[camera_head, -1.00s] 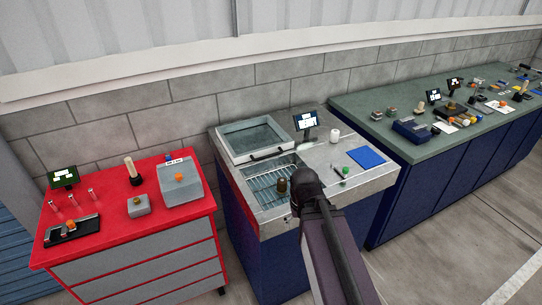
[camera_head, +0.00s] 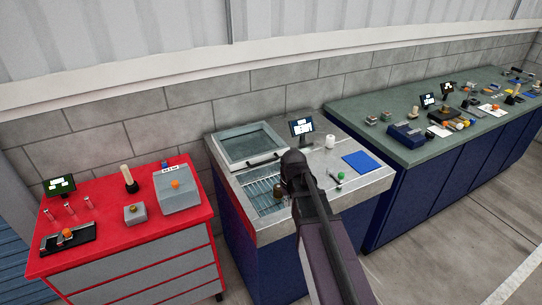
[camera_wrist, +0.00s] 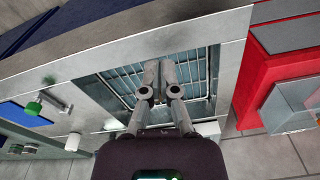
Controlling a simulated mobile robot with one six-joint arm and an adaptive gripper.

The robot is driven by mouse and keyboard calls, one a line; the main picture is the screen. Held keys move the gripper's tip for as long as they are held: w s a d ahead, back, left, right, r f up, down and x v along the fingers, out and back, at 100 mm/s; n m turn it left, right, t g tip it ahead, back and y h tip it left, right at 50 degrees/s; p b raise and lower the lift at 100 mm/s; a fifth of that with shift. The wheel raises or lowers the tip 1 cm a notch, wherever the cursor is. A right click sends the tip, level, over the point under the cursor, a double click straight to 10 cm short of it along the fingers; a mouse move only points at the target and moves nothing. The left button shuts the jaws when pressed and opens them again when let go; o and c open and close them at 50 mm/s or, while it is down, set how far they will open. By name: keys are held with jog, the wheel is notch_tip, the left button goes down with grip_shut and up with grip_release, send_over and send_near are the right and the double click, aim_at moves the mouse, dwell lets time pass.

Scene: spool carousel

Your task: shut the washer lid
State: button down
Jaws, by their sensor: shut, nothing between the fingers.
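The washer (camera_head: 345,195) is a metal-topped blue cabinet in the middle of the head view. Its lid (camera_head: 248,146), a pale frame with a clear pane, is at the back left of the top. A dark handle runs along its front edge. The basin with a wire rack (camera_head: 258,188) is uncovered in front of it; the rack also shows in the wrist view (camera_wrist: 195,70). My gripper (camera_wrist: 160,93) is shut and empty, its fingertips over the rack. In the head view my wrist hides the fingers and part of the lid's front right corner.
A small screen (camera_head: 302,126), a white cylinder (camera_head: 330,141) and a blue pad (camera_head: 361,161) are on the washer top. A red cabinet (camera_head: 105,210) stands left, a long green-topped bench (camera_head: 400,150) right.

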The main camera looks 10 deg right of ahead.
jog(key=w+r+n+t+p, duration=0.1)
jog(key=w, duration=1.4)
jog(key=w+r+n+t+p, duration=0.1)
jog(key=w+r, duration=0.1)
jog(key=w, duration=1.4)
jog(key=shift+d+r+n+y, duration=0.2)
jog(key=shift+r+n+y, duration=0.1)
jog(key=shift+n+y, duration=0.1)
jog(key=shift+w+f, duration=0.1)
jog(key=shift+f, duration=0.1)
jog(key=b+x, duration=0.9)
jog(key=shift+w+f, duration=0.2)
jog(key=shift+f, duration=0.1)
jog(key=s+d, duration=0.3)
jog(key=s, duration=0.6)
jog(key=s+d, duration=0.3)
jog(key=s, duration=0.7)
jog(key=s+d, duration=0.3)
jog(key=s, duration=0.7)
jog(key=shift+d, duration=0.15)
